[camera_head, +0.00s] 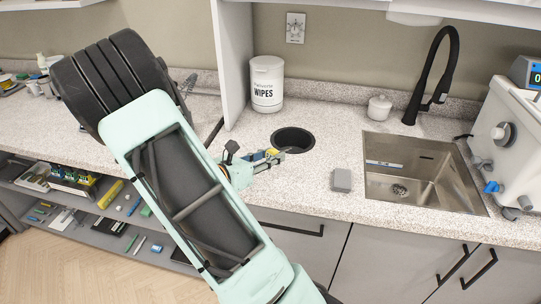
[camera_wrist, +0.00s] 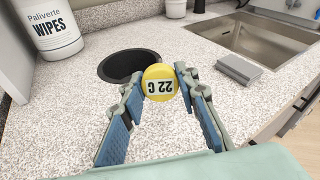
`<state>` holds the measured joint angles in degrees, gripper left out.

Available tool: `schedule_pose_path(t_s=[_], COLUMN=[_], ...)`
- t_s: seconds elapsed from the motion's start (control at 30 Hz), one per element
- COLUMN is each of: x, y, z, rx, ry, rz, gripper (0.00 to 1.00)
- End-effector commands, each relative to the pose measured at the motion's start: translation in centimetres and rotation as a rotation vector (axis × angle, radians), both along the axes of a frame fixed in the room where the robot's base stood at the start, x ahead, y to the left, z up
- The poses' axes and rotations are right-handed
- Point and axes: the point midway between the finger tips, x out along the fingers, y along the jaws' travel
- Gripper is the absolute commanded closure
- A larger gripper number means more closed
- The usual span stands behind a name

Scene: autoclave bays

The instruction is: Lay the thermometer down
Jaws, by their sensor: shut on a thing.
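The thermometer (camera_wrist: 160,82) shows in the wrist view as a round yellow head with a white label reading "22 C", upside down in the picture. My gripper (camera_wrist: 158,88) is shut on it, one blue-padded finger on each side. In the head view my gripper (camera_head: 272,157) is over the counter, just in front of the round black hole, with a bit of the yellow thermometer (camera_head: 271,153) showing between the fingers. The rest of the thermometer is hidden. I cannot tell whether it touches the counter.
The speckled counter (camera_head: 320,205) has a round black hole (camera_head: 293,138) behind my gripper. A white wipes tub (camera_head: 267,84) stands behind. Counter around the grey block is clear.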

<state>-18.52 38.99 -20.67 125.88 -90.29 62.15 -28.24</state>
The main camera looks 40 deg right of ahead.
Motion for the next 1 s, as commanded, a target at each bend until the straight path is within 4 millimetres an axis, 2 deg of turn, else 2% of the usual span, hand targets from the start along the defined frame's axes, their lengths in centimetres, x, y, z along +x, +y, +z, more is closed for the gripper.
schedule_pose_path(t_s=[0.03,0.6,0.8,1.0], x=[0.0,0.0,0.0,0.0], y=[0.0,0.0,0.0,0.0], z=[-0.8,-5.3,-6.2,-6.2], rx=[0.000,0.000,0.000,0.000], ry=[0.000,0.000,-0.001,-0.001], rz=[0.000,0.000,0.000,0.000], gripper=[0.96,0.96,0.96,0.96])
